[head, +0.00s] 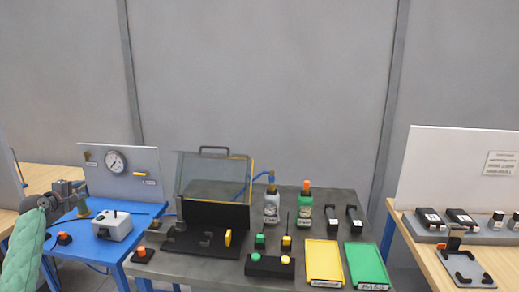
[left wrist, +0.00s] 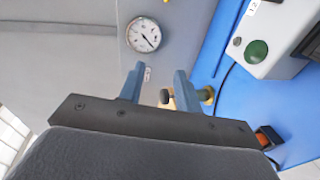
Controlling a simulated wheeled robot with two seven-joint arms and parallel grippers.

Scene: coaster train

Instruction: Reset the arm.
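My left gripper (head: 80,190) is at the left of the head view, above the blue table (head: 82,250). In the left wrist view the two blue-grey fingers of my left gripper (left wrist: 157,80) stand apart with a gap between them, and nothing is held. A brass fitting (left wrist: 207,94) with a dark knob shows just beyond and beside the right finger. My right gripper does not show in either view. A teal-green padded sleeve of my arm covers the lower left of the head view.
The blue table bears a grey panel with a gauge (head: 116,161) and a white box (head: 112,226). The dark middle table has a clear-lidded fixture (head: 213,190), bottles, a button box (head: 270,266), a yellow tray (head: 323,262) and a green tray (head: 366,265). A wooden table stands right.

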